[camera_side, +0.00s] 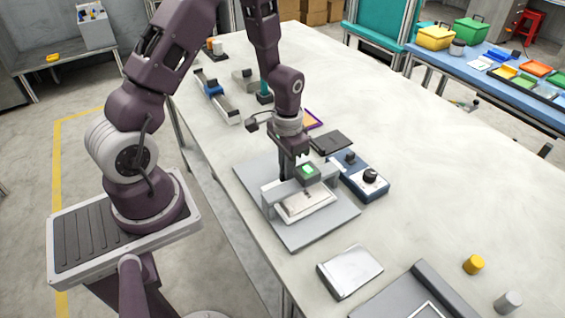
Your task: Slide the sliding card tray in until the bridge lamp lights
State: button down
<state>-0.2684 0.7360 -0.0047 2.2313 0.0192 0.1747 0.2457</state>
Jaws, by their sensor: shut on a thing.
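The sliding card tray (305,204) is a pale, flat tray lying on a grey base plate (318,228), under a light grey bridge (275,196). The bridge lamp (308,169) is a dark block on top of the bridge with a bright green face.
A blue box with a black knob (370,179) stands right of the bridge, close to the plate. A dark flat pad (331,142) lies behind. A silver box (349,271), a yellow cylinder (473,265) and a grey cylinder (507,302) stand in front.

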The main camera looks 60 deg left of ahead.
jog(key=c, duration=1.5)
grip_release()
jog(key=shift+o, duration=0.2)
notch_tip(320, 180, up, 7)
jog(key=shift+r, duration=0.1)
jog(key=shift+r, duration=0.3)
jog(key=s+d+r+t, duration=0.1)
jog(key=s+d+r, duration=0.1)
jog(key=r, duration=0.4)
jog(key=s+d+r+t, duration=0.1)
jog(key=s+d+r, duration=0.1)
jog(key=r, duration=0.4)
jog(key=s+d+r+t, duration=0.3)
jog(key=s+r, duration=0.5)
jog(key=s, duration=0.5)
jog(key=shift+d+t, duration=0.3)
jog(key=shift+d, duration=0.4)
